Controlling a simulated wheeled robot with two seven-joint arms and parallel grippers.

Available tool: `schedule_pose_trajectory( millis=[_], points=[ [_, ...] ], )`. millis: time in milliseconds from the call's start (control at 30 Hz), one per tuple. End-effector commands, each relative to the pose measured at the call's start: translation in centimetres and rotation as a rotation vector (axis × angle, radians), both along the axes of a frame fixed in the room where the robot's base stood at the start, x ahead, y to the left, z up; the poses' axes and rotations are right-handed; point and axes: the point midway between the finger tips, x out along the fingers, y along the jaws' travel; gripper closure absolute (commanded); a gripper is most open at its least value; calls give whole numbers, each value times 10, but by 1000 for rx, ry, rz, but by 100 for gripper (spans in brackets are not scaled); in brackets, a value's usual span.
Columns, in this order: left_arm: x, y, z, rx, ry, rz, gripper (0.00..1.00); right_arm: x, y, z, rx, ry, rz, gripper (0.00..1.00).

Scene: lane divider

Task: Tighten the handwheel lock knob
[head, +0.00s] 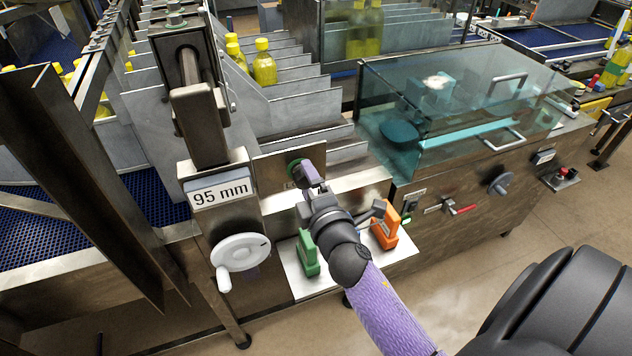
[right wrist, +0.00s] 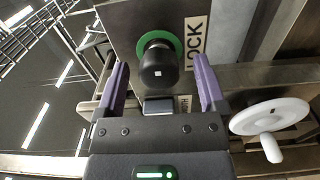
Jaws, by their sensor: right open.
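The lock knob is black with a green ring behind it. It shows in the right wrist view (right wrist: 158,68) beside a label reading LOCK (right wrist: 194,45). In the head view the knob (head: 295,168) is partly hidden by my right gripper (head: 313,184). The gripper's purple fingers are apart, one on each side of the knob in the right wrist view (right wrist: 161,78). Nothing shows between them as held, and I cannot tell whether they touch the knob. The white handwheel (head: 240,252) is lower left of the gripper; it also shows in the right wrist view (right wrist: 270,117). My left gripper is not in view.
A 95 mm plate (head: 220,192) sits above the handwheel. A clear-covered machine (head: 455,110) is to the right. Yellow bottles (head: 264,64) stand among metal dividers behind.

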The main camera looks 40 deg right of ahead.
Motion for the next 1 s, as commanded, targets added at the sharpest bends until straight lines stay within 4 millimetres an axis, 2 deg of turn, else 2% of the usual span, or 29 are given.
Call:
schedule_pose_trajectory(
  millis=[200,300,400,1000],
  points=[
    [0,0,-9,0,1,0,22,-51,12,-4,2,5,-2,10],
    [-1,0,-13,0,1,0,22,-69,17,-3,3,3,-1,10],
    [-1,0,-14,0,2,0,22,-79,19,-2,1,4,-1,10],
    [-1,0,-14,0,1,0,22,-82,19,0,0,1,-1,10]
  ],
)
